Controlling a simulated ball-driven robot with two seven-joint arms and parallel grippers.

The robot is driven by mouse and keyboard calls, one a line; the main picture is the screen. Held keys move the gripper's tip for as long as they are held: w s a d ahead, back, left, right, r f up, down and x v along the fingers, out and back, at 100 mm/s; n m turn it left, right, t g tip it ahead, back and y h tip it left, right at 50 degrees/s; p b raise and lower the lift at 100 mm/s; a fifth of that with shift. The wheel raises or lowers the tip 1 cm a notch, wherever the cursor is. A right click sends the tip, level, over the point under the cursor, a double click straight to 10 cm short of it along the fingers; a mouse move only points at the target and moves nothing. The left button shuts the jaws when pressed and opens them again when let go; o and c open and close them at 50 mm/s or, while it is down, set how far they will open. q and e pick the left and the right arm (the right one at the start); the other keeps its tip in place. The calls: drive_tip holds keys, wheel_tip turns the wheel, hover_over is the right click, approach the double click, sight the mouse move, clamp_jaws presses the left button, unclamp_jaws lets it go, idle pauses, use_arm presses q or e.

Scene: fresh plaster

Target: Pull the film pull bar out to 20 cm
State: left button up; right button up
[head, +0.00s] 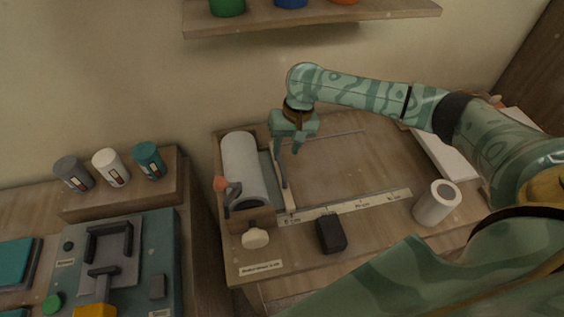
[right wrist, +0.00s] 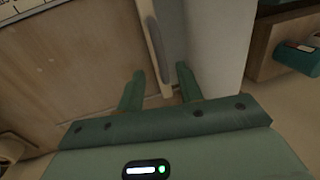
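The film roll (head: 243,168) is a pale cylinder in a wooden holder at the left of the wooden table. The film pull bar (head: 282,183) stands beside the roll, near the left end of a ruler strip (head: 345,207) with cm marks. In the right wrist view the bar (right wrist: 154,48), with a grey grip on it, runs down between the fingers. My right gripper (head: 288,146) is over the far part of the bar. Its fingers are open, one on each side in the wrist view (right wrist: 160,86); contact cannot be told. My left gripper is not in view.
A dark block (head: 331,235), a cream knob (head: 255,238) and a white cylinder (head: 437,203) stand toward the front. White sheets (head: 446,157) lie at the right. The board right of the bar is clear. A shelf (head: 310,20) hangs above.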

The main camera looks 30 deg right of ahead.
sight(282, 163)
drive_tip(key=f, duration=0.1)
drive_tip(key=f+b, duration=0.1)
drive_tip(key=f, duration=0.1)
drive_tip(key=a+f, duration=0.1)
drive_tip(key=f, duration=0.1)
drive_tip(key=shift+w, duration=0.1)
